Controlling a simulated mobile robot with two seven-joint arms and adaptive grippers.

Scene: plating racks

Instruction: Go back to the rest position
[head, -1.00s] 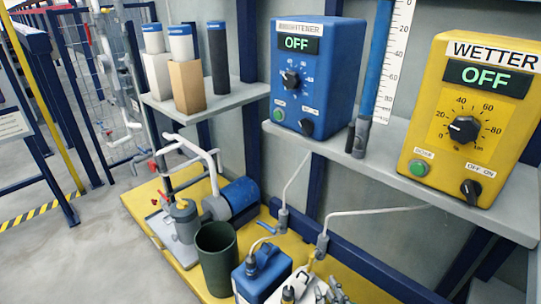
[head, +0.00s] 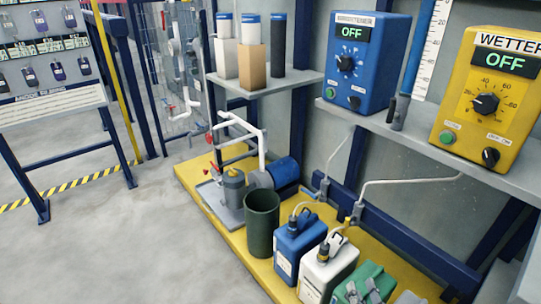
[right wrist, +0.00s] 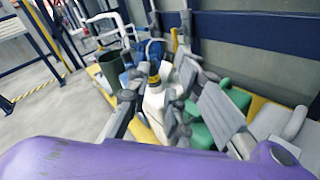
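My right gripper (head: 363,291) shows only at the bottom edge of the head view, as grey fingers in front of a green can. In the right wrist view its fingers (right wrist: 157,103) stand apart with nothing held between them. A white can (right wrist: 155,108) appears beyond the fingers there; I see no contact. My purple wrist housing fills the bottom of that view. My left gripper is in neither view.
A yellow platform (head: 190,178) carries a dark bin (head: 262,222), a blue can (head: 298,245), the white can (head: 328,268) and the green can (head: 376,279). Above are a shelf with blue (head: 366,65) and yellow (head: 490,90) control boxes.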

